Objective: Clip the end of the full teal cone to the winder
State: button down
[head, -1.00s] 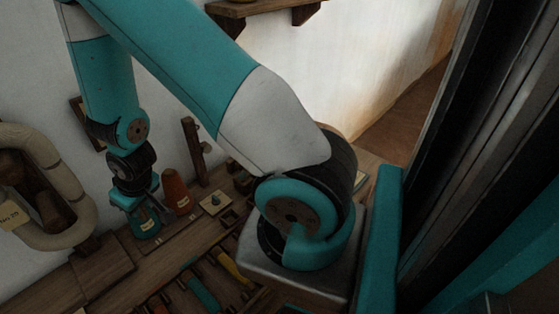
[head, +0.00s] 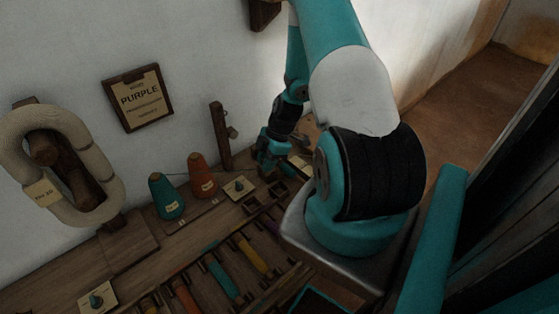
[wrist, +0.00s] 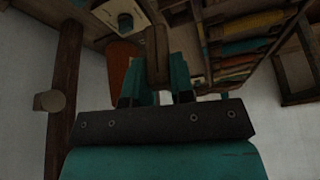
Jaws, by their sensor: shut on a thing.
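The teal cone (head: 167,198) stands upright on the bench, left of the orange cone (head: 203,177). A thin line, seemingly its yarn, runs from its tip rightward towards the orange cone; I cannot follow it further. My gripper (head: 269,160) is well right of both cones, past the wooden post, low over the bench's far end. In the wrist view, my gripper (wrist: 158,84) is shut on a narrow brown piece (wrist: 157,50); whether yarn is held with it cannot be told. The orange cone (wrist: 122,72) shows behind it. I cannot surely pick out the winder.
The wooden post (head: 220,137) with a small knob stands by the wall. A framed PURPLE sign (head: 139,97) and a pale skein (head: 103,175) hang on the wall. A card (head: 240,187), small boxes and a rack of coloured bobbins (head: 222,279) fill the bench.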

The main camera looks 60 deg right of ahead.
jog(key=s+f+n+b, duration=0.1)
jog(key=f+b, duration=0.1)
jog(key=f, duration=0.1)
jog(key=s+d+f+n+b, duration=0.1)
jog(key=f+b, duration=0.1)
jog(key=f, duration=0.1)
jog(key=s+d+f+g+b, duration=0.1)
jog(key=f+b, duration=0.1)
jog(key=f, duration=0.1)
jog(key=shift+d+f+n, duration=0.25)
jog(key=shift+n, duration=0.15)
dwell(0.5)
jog(key=c, duration=0.6)
grip_release()
jog(key=shift+r, duration=0.1)
